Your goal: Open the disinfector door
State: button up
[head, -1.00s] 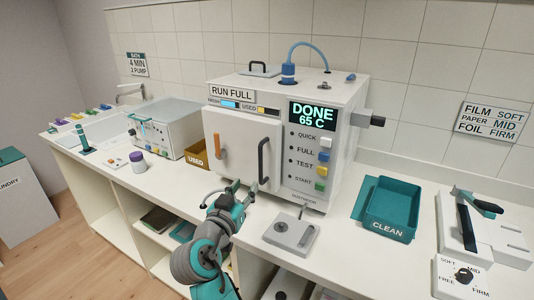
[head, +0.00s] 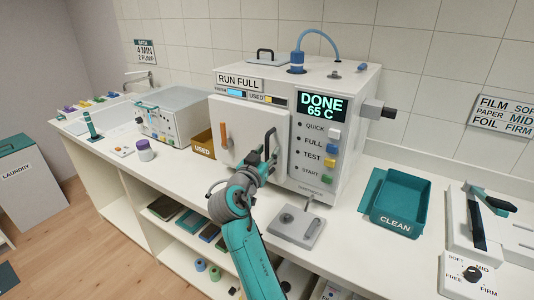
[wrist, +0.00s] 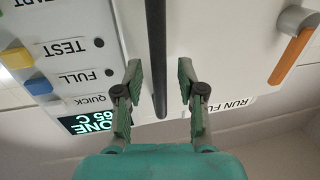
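The disinfector (head: 335,150) is a white box on the counter, its screen reading "DONE 65 C". Its door (head: 243,125) looks shut, with an upright orange lever (head: 224,136) on the left and a black bar handle (head: 270,138) on the right. My gripper (head: 264,160) is at the black handle, hiding its lower part. In the wrist view, which is upside down, the black handle (wrist: 157,60) runs between the two fingers of my gripper (wrist: 159,70). The fingers are open, with a gap on each side. The orange lever (wrist: 292,58) shows at the right.
A brown "USED" bin (head: 203,143) and a smaller white-and-grey machine (head: 175,115) stand left of the disinfector. A grey plate with a lever (head: 288,224) lies in front of it. A teal "CLEAN" tray (head: 397,203) is to the right.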

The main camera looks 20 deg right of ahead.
jog(key=shift+d, duration=0.15)
grip_shut()
